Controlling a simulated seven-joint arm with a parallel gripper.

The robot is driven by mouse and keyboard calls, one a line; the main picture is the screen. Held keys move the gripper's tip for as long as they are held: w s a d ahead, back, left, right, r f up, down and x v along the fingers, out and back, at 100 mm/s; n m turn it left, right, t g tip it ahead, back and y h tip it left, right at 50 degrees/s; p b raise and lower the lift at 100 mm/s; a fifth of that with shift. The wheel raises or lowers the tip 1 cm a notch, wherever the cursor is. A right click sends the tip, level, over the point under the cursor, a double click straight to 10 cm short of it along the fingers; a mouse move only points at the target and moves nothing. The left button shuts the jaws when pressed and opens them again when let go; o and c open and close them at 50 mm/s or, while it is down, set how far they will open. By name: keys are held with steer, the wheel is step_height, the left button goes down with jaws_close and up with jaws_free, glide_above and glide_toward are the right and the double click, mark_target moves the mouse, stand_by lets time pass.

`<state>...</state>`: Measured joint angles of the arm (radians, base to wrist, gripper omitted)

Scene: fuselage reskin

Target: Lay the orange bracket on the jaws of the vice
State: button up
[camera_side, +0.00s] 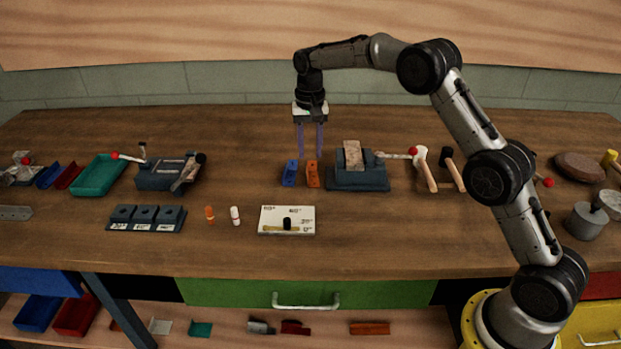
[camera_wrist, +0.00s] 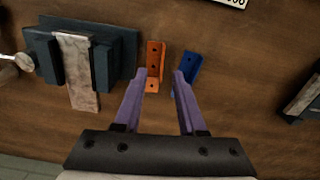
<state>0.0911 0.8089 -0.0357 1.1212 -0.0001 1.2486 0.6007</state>
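The orange bracket (camera_side: 313,174) stands on the bench, just left of a dark blue-grey vice (camera_side: 358,180). In the wrist view the orange bracket (camera_wrist: 155,62) shows holes along its face. The vice (camera_wrist: 118,50) is to its left there, with a pale mottled slab (camera_wrist: 76,70) lying across its jaws. My gripper (camera_side: 311,154) points down above and behind the brackets. Its two purple fingers are apart with nothing between them. In the wrist view the gripper (camera_wrist: 158,76) has the orange bracket beyond its fingertips, roughly between them.
A blue bracket (camera_side: 289,173) stands close left of the orange one; in the wrist view my right fingertip overlaps it. A labelled white board (camera_side: 275,215) lies in front. Hammers (camera_side: 424,168) lie right of the vice. Another vice (camera_side: 165,175) stands left, with clear bench between.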

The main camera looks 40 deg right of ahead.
mark_target(308, 176)
steer(key=f, duration=0.7)
steer(key=shift+w+a+f, duration=0.1)
steer(key=shift+a+f, duration=0.05)
steer(key=shift+a, duration=0.1)
jaws_close()
stand_by(1.2)
